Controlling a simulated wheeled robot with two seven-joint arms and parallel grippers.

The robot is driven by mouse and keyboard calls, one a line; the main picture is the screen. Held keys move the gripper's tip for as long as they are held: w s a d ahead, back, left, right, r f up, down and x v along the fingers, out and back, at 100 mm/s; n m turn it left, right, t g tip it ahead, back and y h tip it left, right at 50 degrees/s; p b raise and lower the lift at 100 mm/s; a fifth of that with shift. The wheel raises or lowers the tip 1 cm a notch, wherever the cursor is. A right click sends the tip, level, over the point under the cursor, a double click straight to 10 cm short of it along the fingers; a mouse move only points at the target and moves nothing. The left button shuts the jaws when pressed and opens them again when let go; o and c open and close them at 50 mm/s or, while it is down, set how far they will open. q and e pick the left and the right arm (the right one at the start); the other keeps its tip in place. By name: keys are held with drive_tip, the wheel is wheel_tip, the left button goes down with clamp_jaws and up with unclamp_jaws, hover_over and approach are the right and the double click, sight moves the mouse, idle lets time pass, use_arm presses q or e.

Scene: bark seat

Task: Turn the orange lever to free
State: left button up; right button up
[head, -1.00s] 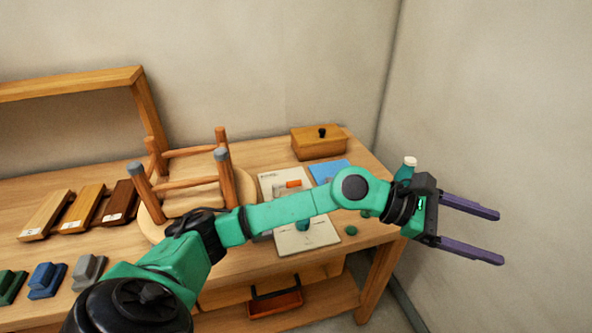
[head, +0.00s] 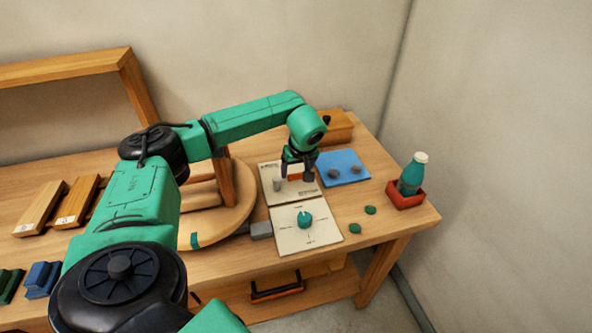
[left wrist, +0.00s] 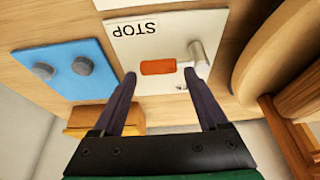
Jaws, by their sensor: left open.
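The orange lever (left wrist: 158,67) shows in the left wrist view, lying crosswise on a pale panel (left wrist: 140,48) marked STOP, which reads upside down there. A grey metal post (left wrist: 199,54) stands at the lever's right end. In the head view the lever is mostly hidden behind my gripper, above the upper pale panel (head: 270,171). My left gripper (left wrist: 161,77) is open, its two purple fingers pointing at the panel with the lever between their tips in the picture. I cannot tell whether they touch it. It also shows in the head view (head: 298,172). My right gripper is not in view.
A second pale panel with a teal knob (head: 305,219) lies in front. A blue board (head: 342,167) with grey knobs is beside the lever panel. A bottle (head: 413,174) stands in a red tray (head: 405,200). An upturned wooden stool (head: 243,206) is at the left. A wooden box (head: 338,127) is behind.

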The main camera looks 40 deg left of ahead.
use_arm(q)
drive_tip(key=shift+x, duration=1.2)
clamp_jaws()
